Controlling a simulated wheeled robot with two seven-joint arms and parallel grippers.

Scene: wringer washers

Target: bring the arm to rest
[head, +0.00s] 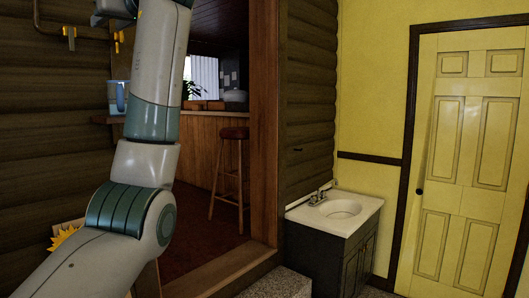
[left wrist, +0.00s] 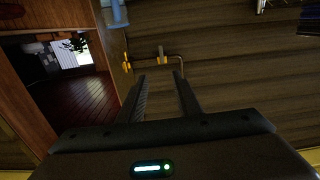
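My left arm (head: 150,170) rises on the left of the head view, bent at the elbow, and its upper end runs out at the top edge. Its fingers do not show clearly there. In the left wrist view my left gripper (left wrist: 160,80) is open, with its two dark fingers apart and only log wall seen between them. It holds nothing that I can see. My right arm and gripper are in neither view.
A pipe with yellow valves (head: 69,36) runs along the log wall. A doorway shows a stool (head: 230,150). A sink cabinet (head: 335,225) and yellow door (head: 462,160) are at right.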

